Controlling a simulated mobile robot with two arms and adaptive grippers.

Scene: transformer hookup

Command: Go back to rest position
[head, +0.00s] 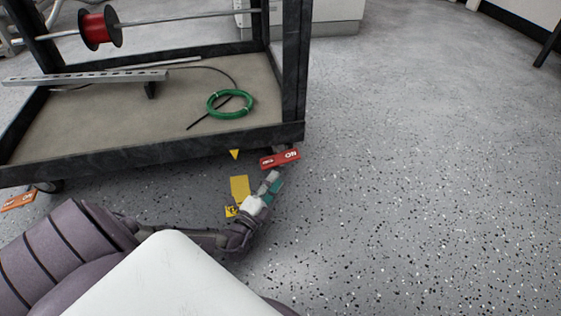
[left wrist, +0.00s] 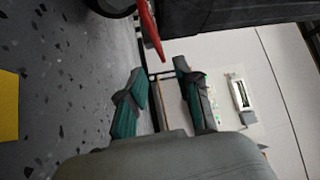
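My left gripper (head: 270,184) is low over the speckled floor, just in front of the cart's near right corner. In the left wrist view its two teal-padded fingers (left wrist: 160,97) stand apart with nothing between them. A red tag with white lettering (head: 280,159) shows just beyond the fingertips in the head view. A red strip, likely the same tag, shows past the fingers in the left wrist view (left wrist: 150,32). I cannot tell whether a finger touches it. My right gripper is in neither view.
A dark-framed cart (head: 295,75) carries a green wire coil (head: 213,106), a slotted metal rail (head: 85,77) and a red spool (head: 94,31). A yellow card (head: 239,183) is beside my left gripper. An orange tag (head: 18,201) is at far left. The floor at right (head: 430,180) is clear.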

